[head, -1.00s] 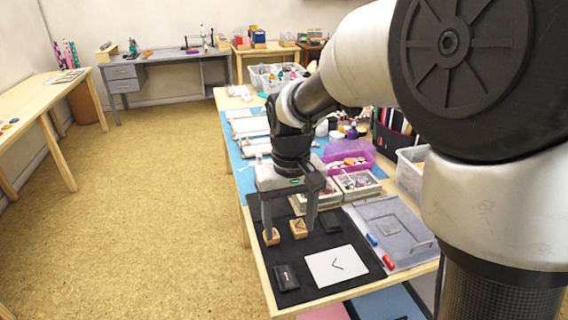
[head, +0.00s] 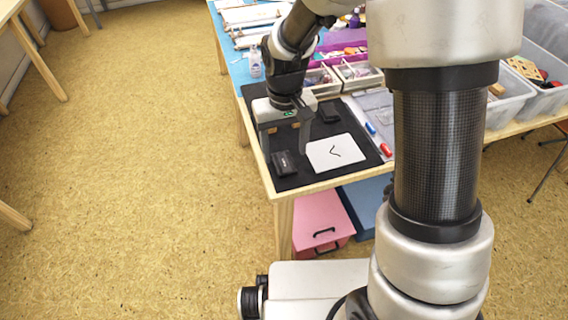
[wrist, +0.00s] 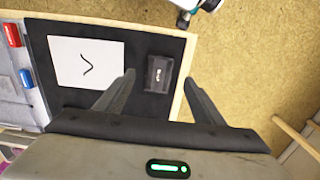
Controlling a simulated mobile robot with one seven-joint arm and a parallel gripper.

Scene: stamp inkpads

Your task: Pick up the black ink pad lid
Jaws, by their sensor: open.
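A black ink pad piece with a small white label (head: 285,163) lies flat on the black mat (head: 255,93), near the table's front left corner. It also shows in the wrist view (wrist: 159,73). I cannot tell whether it is a lid alone or a lid on its pad. A second black piece (head: 328,112) lies farther back on the mat. My gripper (head: 285,154) is open and empty, pointing down just behind and above the labelled piece. In the wrist view the labelled piece appears between and slightly beyond the fingertips (wrist: 159,78). The fingers look clear of it.
A white card with a black mark (head: 336,152) lies right of the labelled piece. The wooden stamps are mostly hidden behind my gripper. The table edge is close on the left and front.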

